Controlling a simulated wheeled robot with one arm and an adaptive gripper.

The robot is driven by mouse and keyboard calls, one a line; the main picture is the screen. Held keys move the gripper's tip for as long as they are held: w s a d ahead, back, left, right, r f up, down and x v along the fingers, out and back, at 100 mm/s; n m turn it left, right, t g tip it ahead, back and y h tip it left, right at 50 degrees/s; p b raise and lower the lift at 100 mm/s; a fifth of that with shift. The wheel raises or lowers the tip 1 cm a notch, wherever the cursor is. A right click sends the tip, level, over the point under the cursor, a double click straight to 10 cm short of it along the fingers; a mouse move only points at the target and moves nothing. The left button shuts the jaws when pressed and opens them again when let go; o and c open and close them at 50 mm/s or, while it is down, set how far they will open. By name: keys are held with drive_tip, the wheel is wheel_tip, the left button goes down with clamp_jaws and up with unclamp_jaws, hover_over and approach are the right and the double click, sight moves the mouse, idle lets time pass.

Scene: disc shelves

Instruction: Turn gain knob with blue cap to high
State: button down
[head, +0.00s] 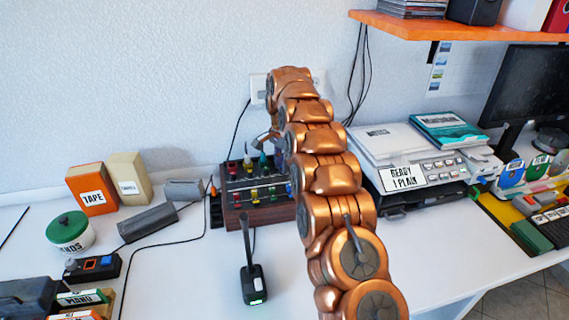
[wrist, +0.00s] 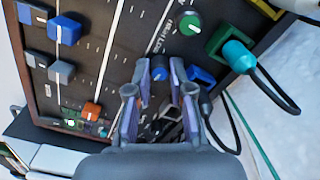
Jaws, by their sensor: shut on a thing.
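The gain knob with the blue cap (wrist: 159,73) sits on the dark mixer panel (wrist: 112,65) in the wrist view. My gripper (wrist: 161,84) is closed around this knob, with one finger on each side. The direction of the knob's pointer is not clear. A tilted "High/Low" label is printed beside the knobs. A green-capped knob (wrist: 189,24) is just above it. In the head view the mixer (head: 262,217) stands on the table, its right part hidden by my arm, and the blue-capped knob cannot be made out.
A microphone (head: 253,283) stands before the mixer; a printer (head: 405,150) is right.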

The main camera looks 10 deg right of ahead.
drive_tip(key=c, duration=1)
unclamp_jaws()
drive_tip(key=shift+c, duration=0.2)
wheel_tip(320, 180, up, 3)
drive_tip(key=p, duration=0.2)
drive_tip(key=shift+f+p, duration=0.15)
drive_tip(key=shift+p, duration=0.2)
drive_tip(key=shift+s, duration=0.3)
drive_tip(key=s+a+r+n+p, duration=0.1)
drive_tip(key=s+r+n+p, duration=0.15)
drive_tip(key=s+r, duration=0.65)
drive_tip(key=s+a+r+n+p, duration=0.1)
drive_tip(key=s+r+n, duration=0.35)
drive_tip(key=s, duration=0.85)
drive_tip(key=s+d+n+g+p, duration=0.1)
drive_tip(key=s+n, duration=0.4)
drive_tip(key=s, duration=2.6)
drive_tip(key=shift+s+d+g+p, duration=0.35)
drive_tip(key=shift+d+p, duration=0.4)
drive_tip(key=shift+p, duration=0.45)
